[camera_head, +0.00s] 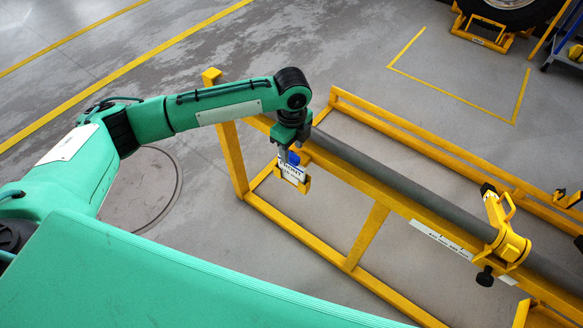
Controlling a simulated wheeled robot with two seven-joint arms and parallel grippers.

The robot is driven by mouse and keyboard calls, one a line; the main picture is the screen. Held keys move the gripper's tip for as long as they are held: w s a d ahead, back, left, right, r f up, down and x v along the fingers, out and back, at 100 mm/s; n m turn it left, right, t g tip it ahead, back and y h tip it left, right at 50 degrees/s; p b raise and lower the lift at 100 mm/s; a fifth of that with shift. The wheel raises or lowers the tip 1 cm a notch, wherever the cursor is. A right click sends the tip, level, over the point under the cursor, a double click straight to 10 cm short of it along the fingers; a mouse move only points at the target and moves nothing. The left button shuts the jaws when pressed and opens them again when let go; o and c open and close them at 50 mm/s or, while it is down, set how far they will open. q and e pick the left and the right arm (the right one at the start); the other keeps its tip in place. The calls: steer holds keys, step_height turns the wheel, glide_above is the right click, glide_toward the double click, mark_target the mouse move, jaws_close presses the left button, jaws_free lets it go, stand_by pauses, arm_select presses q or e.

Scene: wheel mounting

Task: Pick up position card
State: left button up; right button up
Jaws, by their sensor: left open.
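The position card (292,172) is a small white card with dark print and a blue part at its top. It sits in a yellow holder on the near side of the yellow frame, close to its left end. My left gripper (289,152) points down right at the card's top edge and is open. The fingers partly cover the card's upper part, and I cannot tell whether they touch it. My right gripper is not in view.
The yellow frame (364,232) carries a long grey bar (400,183) running to the lower right. A yellow clamp with a black knob (507,243) sits on the bar. A wheel on a yellow stand (480,32) is at the top right. Open floor lies behind the frame.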

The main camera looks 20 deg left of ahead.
mark_target(291, 155)
arm_select(q)
steer(key=shift+w+a+f, duration=0.1)
steer(key=shift+w+f, duration=0.05)
steer(key=shift+f, duration=3.05)
steer(key=shift+c, duration=0.4)
jaws_close()
